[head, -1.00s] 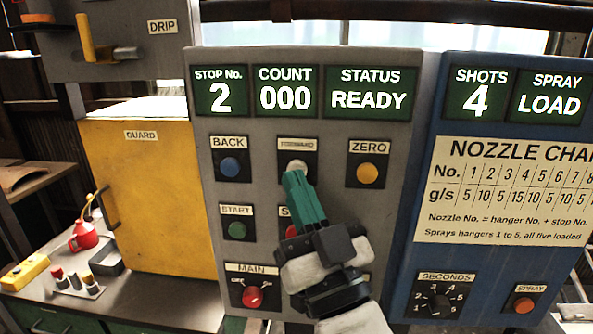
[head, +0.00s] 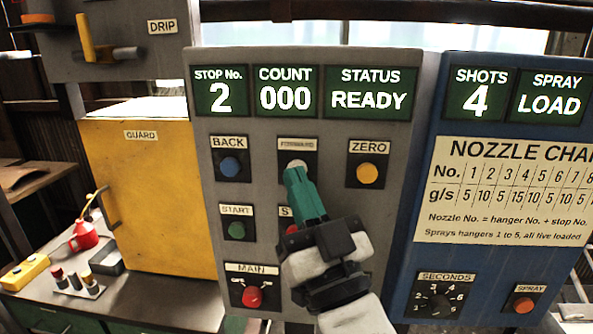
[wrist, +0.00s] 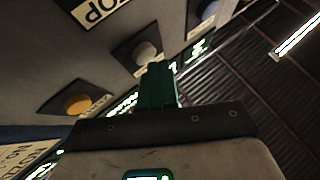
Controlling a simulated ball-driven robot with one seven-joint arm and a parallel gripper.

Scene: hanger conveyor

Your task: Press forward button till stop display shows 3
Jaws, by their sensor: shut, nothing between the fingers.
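The stop display (head: 219,97) reads 2 on the grey control panel. The white button under the FORWARD label (head: 297,144) is mostly hidden behind my fingertips in the head view; its pale top edge shows. In the wrist view the white button (wrist: 146,54) is just beyond and left of the fingertips. My gripper (head: 296,170), with green fingers, is shut and empty, its tips at the lower part of this button. I cannot tell whether they touch it. The fingers also show in the wrist view (wrist: 158,72).
Close around are the blue BACK button (head: 230,167), yellow ZERO button (head: 367,173), green START button (head: 237,230) and a partly hidden red button (head: 291,231) below. The red MAIN switch (head: 252,296) is lower left. The status display (head: 369,94) reads READY, count 000.

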